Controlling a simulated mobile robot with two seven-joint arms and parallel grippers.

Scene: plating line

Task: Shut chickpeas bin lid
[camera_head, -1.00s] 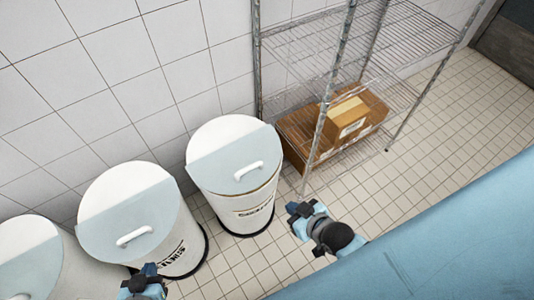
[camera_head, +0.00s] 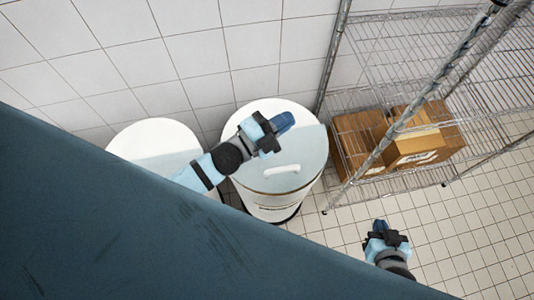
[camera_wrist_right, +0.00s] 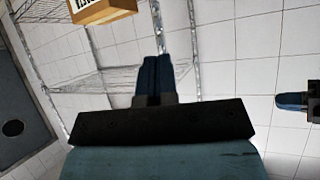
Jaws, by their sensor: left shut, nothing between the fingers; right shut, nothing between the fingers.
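A round white bin (camera_head: 268,205) stands at the middle of the head view. Its lid (camera_head: 255,180) has a pale blue front part, a white back part and a white handle (camera_head: 282,170), and it lies flat on the rim. I cannot read the bin's label, so I cannot tell whether it is the chickpeas bin. My left gripper (camera_head: 285,122) is shut and empty, over the back of this lid and beyond the handle; I cannot tell if it touches. My right gripper (camera_head: 381,228) is shut and empty over the floor, right of the bin; its fingers show in the right wrist view (camera_wrist_right: 153,78).
A second white bin (camera_head: 150,132) stands to the left, partly hidden, with its lid down. A wire shelf rack (camera_head: 345,100) stands right of the bins, with cardboard boxes (camera_head: 415,150) low on it. Tiled floor (camera_head: 455,220) is clear at the lower right.

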